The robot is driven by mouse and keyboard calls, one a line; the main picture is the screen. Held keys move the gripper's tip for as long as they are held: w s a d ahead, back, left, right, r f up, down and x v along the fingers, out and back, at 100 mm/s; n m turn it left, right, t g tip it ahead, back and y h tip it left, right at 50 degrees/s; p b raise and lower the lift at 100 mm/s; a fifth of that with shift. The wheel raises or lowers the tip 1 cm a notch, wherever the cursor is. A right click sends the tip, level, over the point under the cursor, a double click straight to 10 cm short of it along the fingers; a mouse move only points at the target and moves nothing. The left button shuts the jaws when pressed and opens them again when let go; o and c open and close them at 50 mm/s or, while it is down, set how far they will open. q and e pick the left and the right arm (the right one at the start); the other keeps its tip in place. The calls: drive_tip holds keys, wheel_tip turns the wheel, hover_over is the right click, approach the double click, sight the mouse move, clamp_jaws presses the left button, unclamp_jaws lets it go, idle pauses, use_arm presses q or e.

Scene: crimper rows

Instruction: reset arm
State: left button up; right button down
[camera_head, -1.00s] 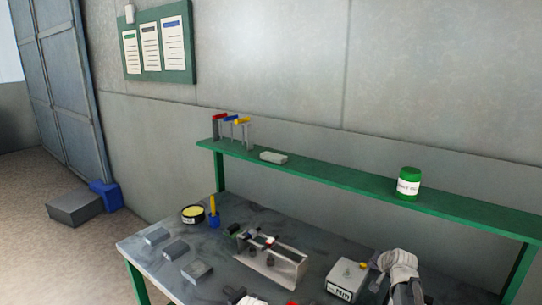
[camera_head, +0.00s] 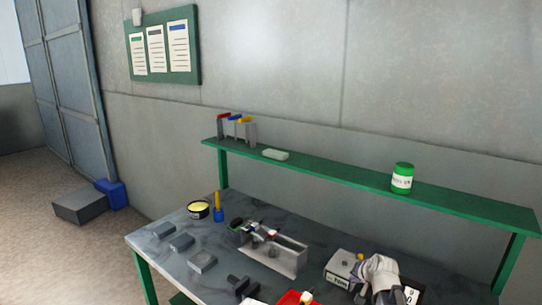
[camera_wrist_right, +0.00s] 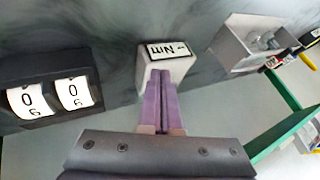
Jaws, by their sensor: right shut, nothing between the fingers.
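My right gripper (camera_wrist_right: 160,78) is shut, its two purple fingers together with nothing between them. In the right wrist view, its tips lie over or against a pale box with an "Nm" label (camera_wrist_right: 167,57); I cannot tell whether they touch. In the head view, the pale wrist of my right arm (camera_head: 380,272) is at the bench's front right, beside the grey labelled box (camera_head: 340,264). The fingertips are hard to make out there. My left gripper cannot be made out in the head view.
A black counter (camera_wrist_right: 45,77) with number wheels stands left in the wrist view. A metal fixture (camera_head: 275,255) is mid-bench; several grey blocks (camera_head: 202,261) lie left. A red tray (camera_head: 290,298) is at the front. A green shelf (camera_head: 340,172) runs behind, bearing a green-lidded jar (camera_head: 402,178).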

drive_tip(key=s+a+f+n+g, duration=0.1)
drive_tip(key=s+a+n, duration=0.1)
drive_tip(key=s+a, duration=0.2)
drive_tip(key=s+a+f+n+g, duration=0.1)
drive_tip(key=s+a+n+g, duration=0.1)
drive_tip(key=s+a, duration=0.2)
drive_tip(key=s+a+f+n+g, duration=0.1)
drive_tip(key=s+a+n, duration=0.1)
drive_tip(key=s+a, duration=0.3)
drive_tip(key=shift+a+f+g, duration=0.15)
drive_tip(key=shift+a+f, duration=0.05)
drive_tip(key=shift+a, duration=0.45)
drive_tip(key=shift+a+f+g, duration=0.15)
drive_tip(key=shift+a+f, duration=0.05)
drive_tip(key=shift+a, duration=0.45)
drive_tip(key=s+a+n+g+h, duration=0.1)
drive_tip(key=s+a+n, duration=0.1)
drive_tip(key=s, duration=0.5)
drive_tip(key=s+a+n+g+h, duration=0.1)
drive_tip(key=s+a+n+g, duration=0.1)
drive_tip(key=s, duration=0.5)
drive_tip(key=shift+a+f+n, duration=0.4)
drive_tip(key=shift+a, duration=0.5)
